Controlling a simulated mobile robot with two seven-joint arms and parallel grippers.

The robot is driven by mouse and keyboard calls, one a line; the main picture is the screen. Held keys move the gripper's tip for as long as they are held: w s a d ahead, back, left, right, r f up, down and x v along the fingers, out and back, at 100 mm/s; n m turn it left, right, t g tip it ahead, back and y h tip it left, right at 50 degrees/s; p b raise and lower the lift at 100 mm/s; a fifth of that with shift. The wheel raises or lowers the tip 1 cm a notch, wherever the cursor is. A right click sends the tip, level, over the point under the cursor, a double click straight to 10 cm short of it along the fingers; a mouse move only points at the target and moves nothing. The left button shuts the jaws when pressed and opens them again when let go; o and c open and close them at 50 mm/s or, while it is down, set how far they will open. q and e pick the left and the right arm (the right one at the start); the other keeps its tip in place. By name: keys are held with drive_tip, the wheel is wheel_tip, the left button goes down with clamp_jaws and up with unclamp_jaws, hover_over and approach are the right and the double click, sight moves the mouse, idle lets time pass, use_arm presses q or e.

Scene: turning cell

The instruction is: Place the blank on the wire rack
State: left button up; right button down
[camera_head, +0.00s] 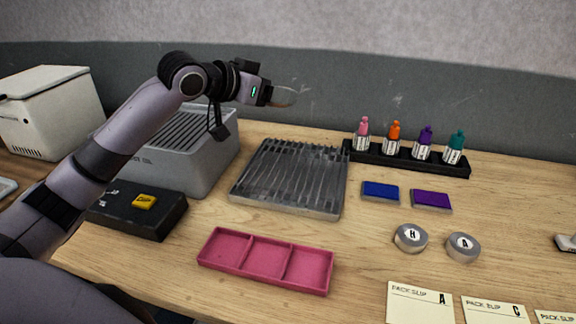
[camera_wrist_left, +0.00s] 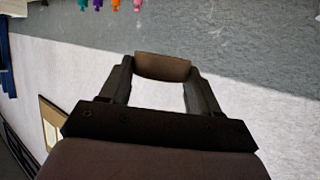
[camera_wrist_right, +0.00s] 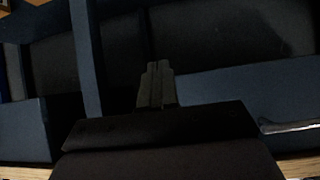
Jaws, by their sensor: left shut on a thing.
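The blank (camera_head: 284,97) is a small brownish piece held at the tip of my left gripper (camera_head: 268,95), high above the back of the table. In the left wrist view the blank (camera_wrist_left: 163,67) spans between the two fingers of my left gripper (camera_wrist_left: 160,80), which is shut on it. The wire rack (camera_head: 285,208) is a grey metal frame with several parallel bars, lying on the table below and slightly right of the gripper. The rack looks empty. My right gripper (camera_wrist_right: 156,85) shows only in the right wrist view, its fingers together with nothing visible between them.
A grey slotted-top box (camera_head: 210,160) stands left of the rack. A black holder (camera_head: 350,154) with several bottles is at the back right. A pink tray (camera_head: 250,275), blue pad (camera_head: 381,191), purple pad (camera_head: 431,199) and two round tins (camera_head: 411,238) lie in front and right.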

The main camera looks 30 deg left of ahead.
sight(275, 175)
use_arm(q)
wheel_tip(275, 175, down, 18)
drive_tip(key=shift+r, duration=0.1)
idle(0.5)
drive_tip(key=o, duration=1.3)
drive_tip(key=shift+f, duration=0.2)
drive_tip(key=shift+c, duration=0.2)
drive_tip(key=shift+r, duration=0.25)
drive_tip(key=v, duration=1)
drive_tip(key=shift+s+a+b, duration=0.2)
drive_tip(key=shift+s+b, duration=0.15)
drive_tip(key=shift+s, duration=0.05)
drive_tip(key=shift+s+a+r, duration=0.1)
drive_tip(key=shift+s+r, duration=0.15)
drive_tip(key=shift+s, duration=0.25)
